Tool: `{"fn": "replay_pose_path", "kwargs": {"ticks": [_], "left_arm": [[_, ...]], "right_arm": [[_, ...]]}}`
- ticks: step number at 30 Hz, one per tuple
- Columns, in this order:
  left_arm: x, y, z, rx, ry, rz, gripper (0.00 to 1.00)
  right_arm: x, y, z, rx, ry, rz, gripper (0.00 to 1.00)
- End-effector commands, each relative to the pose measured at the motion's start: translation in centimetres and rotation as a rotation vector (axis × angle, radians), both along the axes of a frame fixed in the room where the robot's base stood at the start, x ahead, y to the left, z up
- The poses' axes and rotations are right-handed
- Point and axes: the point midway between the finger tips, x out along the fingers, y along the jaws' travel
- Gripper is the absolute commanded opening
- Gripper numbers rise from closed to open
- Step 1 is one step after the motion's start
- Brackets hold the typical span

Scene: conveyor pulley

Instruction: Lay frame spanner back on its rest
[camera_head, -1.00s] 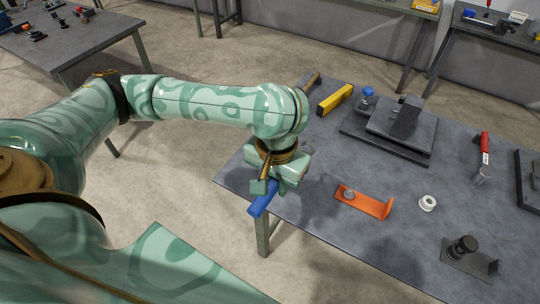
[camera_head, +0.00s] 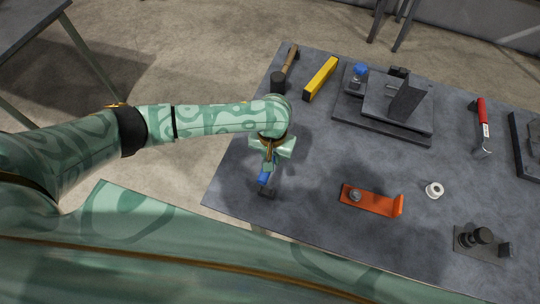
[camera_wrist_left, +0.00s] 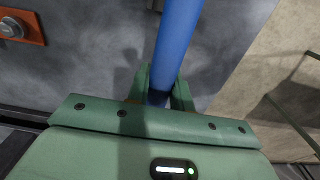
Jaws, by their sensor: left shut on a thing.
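My left gripper (camera_head: 267,165) is over the left end of the grey workbench (camera_head: 320,150). It is shut on a blue bar (camera_head: 264,178), which I take to be the frame spanner. In the left wrist view the blue bar (camera_wrist_left: 176,45) runs up from between the gripper's fingers (camera_wrist_left: 160,92) to the top edge, so its far end is out of frame. A dark patch lies just below the bar in the head view; I cannot tell whether it is shadow or part of a tool. I cannot pick out the spanner's rest. My right gripper is not in view.
An orange bracket (camera_head: 372,202) and a white ring (camera_head: 434,190) lie right of the gripper. A wooden-handled mallet (camera_head: 290,62), yellow bar (camera_head: 321,78) and dark fixture (camera_head: 385,125) stand behind. A red-handled tool (camera_head: 483,118) and dark stand (camera_head: 482,242) are further right.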

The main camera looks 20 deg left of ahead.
Motion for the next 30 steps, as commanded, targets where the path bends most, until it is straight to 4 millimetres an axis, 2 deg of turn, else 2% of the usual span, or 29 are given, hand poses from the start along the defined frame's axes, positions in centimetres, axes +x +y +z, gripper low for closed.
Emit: {"fn": "replay_pose_path", "kwargs": {"ticks": [8, 11, 14, 17, 21, 30], "left_arm": [[0.0, -0.1, 0.2, -0.002, -0.002, -0.001, 0.0], [0.0, -0.1, 0.4, -0.002, -0.002, 0.0, 0.0], [-0.1, -0.2, 0.6, -0.002, -0.002, -0.001, 0.0], [0.0, -0.1, -1.5, -0.001, -0.001, 0.0, 0.0], [-0.1, -0.2, -3.4, -0.002, 0.0, 0.0, 0.0], [0.0, -0.1, -5.7, -0.001, -0.002, 0.001, 0.0]], "right_arm": [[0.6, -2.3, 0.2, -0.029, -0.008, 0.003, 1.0], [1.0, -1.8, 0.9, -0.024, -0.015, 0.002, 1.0], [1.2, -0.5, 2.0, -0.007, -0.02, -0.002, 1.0], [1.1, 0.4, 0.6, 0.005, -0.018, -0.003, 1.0], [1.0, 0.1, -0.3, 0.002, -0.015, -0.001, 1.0], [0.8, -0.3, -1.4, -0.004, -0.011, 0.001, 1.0]]}}
